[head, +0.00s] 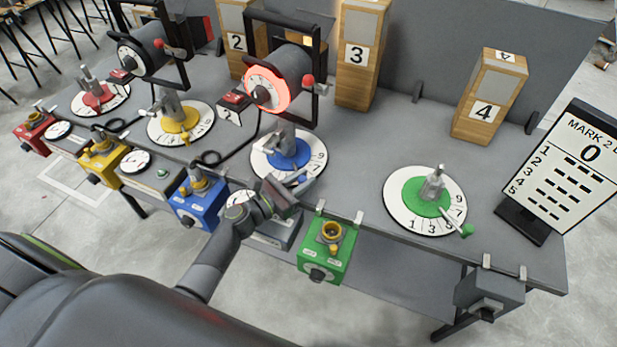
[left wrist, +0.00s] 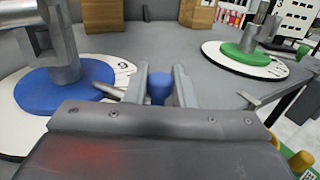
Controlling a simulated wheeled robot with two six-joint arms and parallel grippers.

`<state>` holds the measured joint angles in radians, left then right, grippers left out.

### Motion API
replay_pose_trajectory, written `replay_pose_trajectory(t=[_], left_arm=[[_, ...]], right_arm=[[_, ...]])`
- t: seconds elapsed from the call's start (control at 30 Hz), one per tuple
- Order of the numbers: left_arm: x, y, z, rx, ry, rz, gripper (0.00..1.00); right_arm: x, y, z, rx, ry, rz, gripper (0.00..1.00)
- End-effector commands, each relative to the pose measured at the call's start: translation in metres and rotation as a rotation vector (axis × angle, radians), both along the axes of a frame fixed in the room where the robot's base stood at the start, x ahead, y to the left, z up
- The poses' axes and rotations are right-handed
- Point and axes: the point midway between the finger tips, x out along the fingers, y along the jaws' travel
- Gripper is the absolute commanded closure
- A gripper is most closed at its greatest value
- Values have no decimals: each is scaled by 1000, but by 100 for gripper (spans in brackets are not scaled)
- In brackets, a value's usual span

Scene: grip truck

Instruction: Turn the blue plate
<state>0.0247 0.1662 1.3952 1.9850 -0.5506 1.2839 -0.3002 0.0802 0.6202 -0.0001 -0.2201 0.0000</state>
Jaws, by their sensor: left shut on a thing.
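The blue plate (head: 289,155) is a round disc on a white numbered dial (head: 262,170), with a grey metal fixture standing on it. In the left wrist view the blue plate (left wrist: 60,92) is at the left, and a thin rod runs from its side toward a blue knob (left wrist: 159,86). My left gripper (head: 296,184) is at the dial's front edge. In the left wrist view its fingers (left wrist: 160,82) stand on either side of the blue knob and are shut on it. My right gripper is not in view.
A green plate (head: 410,195) on its own dial is to the right, with yellow (head: 190,121) and red (head: 102,98) ones to the left. Blue (head: 200,208) and green (head: 325,256) boxes hang on the table's front edge. Wooden blocks and a scoreboard (head: 570,175) stand around. Bare table lies between the blue and green dials.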

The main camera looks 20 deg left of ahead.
Motion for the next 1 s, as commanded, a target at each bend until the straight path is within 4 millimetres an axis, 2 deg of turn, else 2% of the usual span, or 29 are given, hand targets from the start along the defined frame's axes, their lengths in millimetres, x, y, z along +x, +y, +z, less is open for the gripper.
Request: replay_pose_trajectory(t=[0.37, 0.93, 0.97, 1.0], left_arm=[[-7, 10, -1, 0, 1, -86, 100], [-8, 11, -1, -2, 1, -101, 100], [-8, 11, -1, -2, 1, -101, 74], [-8, 11, 0, -1, 1, -101, 68]], right_arm=[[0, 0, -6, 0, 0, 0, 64], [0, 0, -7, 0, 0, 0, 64], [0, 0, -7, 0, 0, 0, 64], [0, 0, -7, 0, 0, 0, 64]])
